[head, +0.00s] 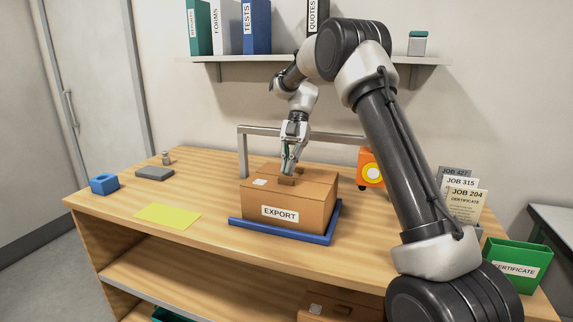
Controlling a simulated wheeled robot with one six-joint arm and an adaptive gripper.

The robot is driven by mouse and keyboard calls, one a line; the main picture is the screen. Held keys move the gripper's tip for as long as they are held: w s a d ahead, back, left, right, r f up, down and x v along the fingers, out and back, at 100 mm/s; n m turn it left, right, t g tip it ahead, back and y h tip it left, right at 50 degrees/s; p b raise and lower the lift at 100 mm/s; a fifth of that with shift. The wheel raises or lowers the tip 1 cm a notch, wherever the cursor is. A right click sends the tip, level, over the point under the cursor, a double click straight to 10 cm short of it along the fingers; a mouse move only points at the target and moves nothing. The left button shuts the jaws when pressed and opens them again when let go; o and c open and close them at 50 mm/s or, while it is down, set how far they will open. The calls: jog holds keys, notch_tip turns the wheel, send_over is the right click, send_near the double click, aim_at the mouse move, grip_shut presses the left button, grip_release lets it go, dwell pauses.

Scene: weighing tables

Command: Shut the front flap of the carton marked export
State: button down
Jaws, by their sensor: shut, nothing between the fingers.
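The brown carton marked EXPORT (318,204) stands on a blue tray (285,238) on the wooden table, its label facing front. Its top looks covered, with a small white label at the left and a small brown raised piece (286,181) near the middle. I cannot make out the front flap as a separate piece or its exact angle. My gripper (287,172) is shut and empty, pointing down just above the top of the carton. Whether its fingertips touch the carton cannot be told.
A metal frame (243,140) rises behind the carton, with an orange device (371,170) at its right. A yellow sheet (167,216), a grey slab (154,173) and a blue block (104,184) lie at left. Job cards and a green certificate box (516,266) stand at right.

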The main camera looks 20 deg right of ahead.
jog(key=shift+w+d+f+g+y, duration=0.25)
jog(key=shift+f+g+y, duration=0.15)
jog(key=shift+f+g, duration=0.1)
jog(key=shift+r, duration=0.1)
dwell(0.4)
